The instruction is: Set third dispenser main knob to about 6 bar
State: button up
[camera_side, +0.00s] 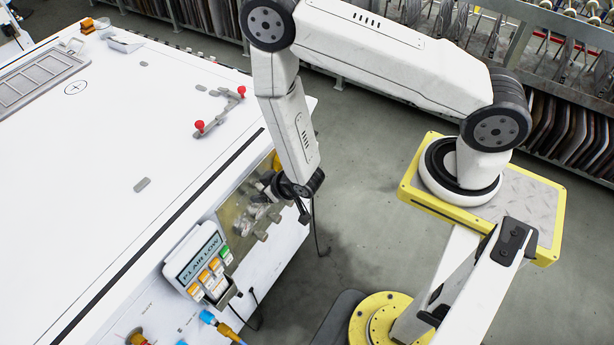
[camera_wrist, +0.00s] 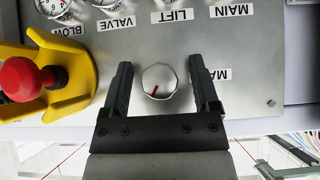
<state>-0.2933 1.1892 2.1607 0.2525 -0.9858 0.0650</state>
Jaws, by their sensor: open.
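A brushed-metal panel (camera_wrist: 240,55) fills the upper part of the wrist view. A round dial (camera_wrist: 159,81) with a red pointer sits on it; I cannot read any numbers there. My gripper (camera_wrist: 160,72) is open, with one finger on each side of the dial and a visible gap at both sides. A label starting "MA" is partly hidden by the right finger. Labels MAIN, LIFT, VALVE and BLOW appear upside down above. In the side view my gripper (camera_side: 302,206) is at the panel (camera_side: 232,214), beside several knobs (camera_side: 262,213).
A red button (camera_wrist: 21,79) in a yellow guard (camera_wrist: 68,75) stands out left of my gripper. Partial gauges (camera_wrist: 53,8) line the top. In the side view, a display box (camera_side: 197,256) with coloured buttons and hoses (camera_side: 222,327) are lower left.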

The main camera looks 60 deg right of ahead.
jog(key=shift+s+r, duration=0.1)
jog(key=shift+r, duration=0.05)
jog(key=v, duration=0.7)
jog(key=shift+s+r, duration=0.2)
dwell(0.4)
jog(key=s+d+r+g, duration=0.2)
jog(key=d+r+g, duration=0.1)
jog(key=r, duration=0.6)
jog(key=s+d+r+g, duration=0.2)
jog(key=d+r+g, duration=0.1)
jog(key=r, duration=0.7)
jog(key=shift+d+r, duration=0.2)
jog(key=shift+d, duration=0.55)
